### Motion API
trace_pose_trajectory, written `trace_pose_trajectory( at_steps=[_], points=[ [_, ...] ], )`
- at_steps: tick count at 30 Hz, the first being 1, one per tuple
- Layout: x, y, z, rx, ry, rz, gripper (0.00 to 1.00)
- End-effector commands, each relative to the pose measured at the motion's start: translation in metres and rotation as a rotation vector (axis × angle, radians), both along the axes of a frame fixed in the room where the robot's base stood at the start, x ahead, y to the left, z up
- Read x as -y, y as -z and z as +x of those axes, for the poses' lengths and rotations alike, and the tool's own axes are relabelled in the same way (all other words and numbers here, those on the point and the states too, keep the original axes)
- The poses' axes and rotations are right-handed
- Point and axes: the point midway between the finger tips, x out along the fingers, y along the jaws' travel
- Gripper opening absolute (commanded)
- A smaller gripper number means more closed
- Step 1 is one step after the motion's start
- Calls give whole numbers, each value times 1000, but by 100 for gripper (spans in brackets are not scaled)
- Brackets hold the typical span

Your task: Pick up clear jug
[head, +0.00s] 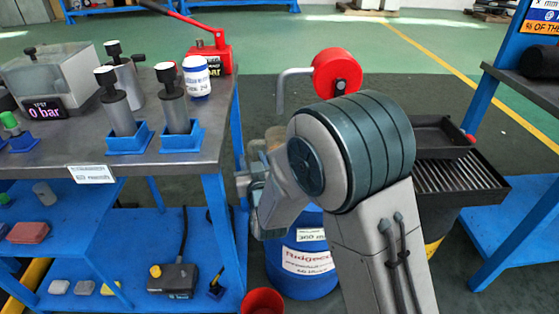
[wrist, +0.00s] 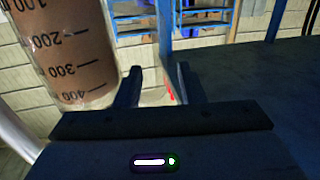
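The clear jug (wrist: 75,50) is large at the upper left of the wrist view, with dark measuring marks and brown contents showing through its wall. In the head view a small pale tan part, which seems to be the jug (head: 274,136), shows behind my arm; the rest is hidden. My gripper (wrist: 157,76) is open, with nothing between its fingers. The jug is to the left of the left finger in the wrist view, outside the gap. In the head view my gripper (head: 256,190) is beside the workbench's right edge, partly hidden by my arm.
A blue drum (head: 300,262) stands below my arm, with a red bucket (head: 262,302) in front. The workbench (head: 205,150) on the left holds a white bottle (head: 197,77) and grey cylinders. A ribbed black tray (head: 458,172) is at right.

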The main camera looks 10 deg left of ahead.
Motion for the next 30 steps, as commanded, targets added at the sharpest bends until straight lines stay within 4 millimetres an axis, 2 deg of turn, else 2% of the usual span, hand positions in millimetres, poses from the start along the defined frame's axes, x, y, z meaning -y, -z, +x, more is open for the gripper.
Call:
trace_pose_trajectory(
  at_steps=[6,15,19,30],
  points=[
    [-12,1,24,1,-1,0,36],
    [-13,0,27,0,-1,0,36],
    [-13,0,27,0,-1,0,0],
    [-13,-2,28,3,0,1,0]
  ],
)
